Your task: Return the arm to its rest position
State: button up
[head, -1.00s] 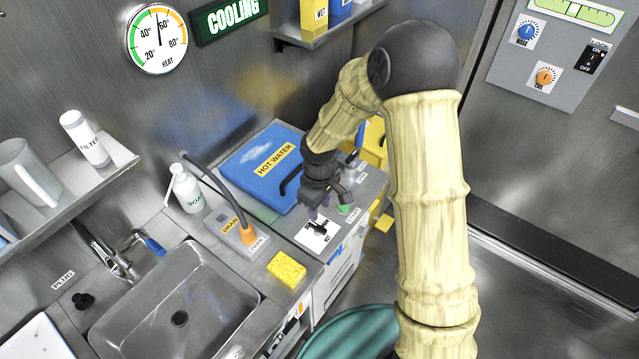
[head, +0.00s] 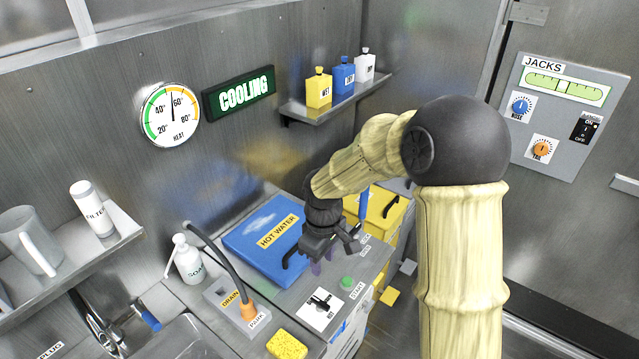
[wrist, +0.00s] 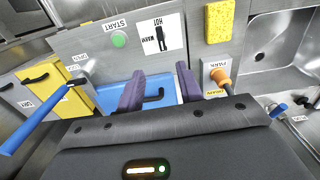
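My gripper (head: 322,262) hangs over the counter, just right of the blue HOT WATER lid (head: 262,240) and its black handle. In the wrist view my gripper's two purple fingers (wrist: 160,88) stand apart with nothing held between them. The blue lid (wrist: 112,97) and its handle lie beyond the fingers. A white card with a black switch (head: 320,308) lies on the counter in front of the gripper, clear of the fingers. It also shows in the wrist view (wrist: 161,36). My arm is bent and reaches forward.
A green START button (head: 347,282), a yellow sponge (head: 287,346) and an orange-based drain hose (head: 248,311) are near the gripper. A yellow box (head: 384,215) with a blue lever (head: 364,200) is behind it. A shelf with bottles (head: 345,78) hangs above.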

jog(key=s+d+r+m+t, duration=0.2)
jog(key=s+d+r+m, duration=0.2)
jog(key=s+d+m, duration=0.6)
jog(key=s+d, duration=0.2)
jog(key=d, duration=0.1)
jog(key=shift+s+d+m+t, duration=0.2)
jog(key=shift+m+t, duration=0.1)
dwell(0.6)
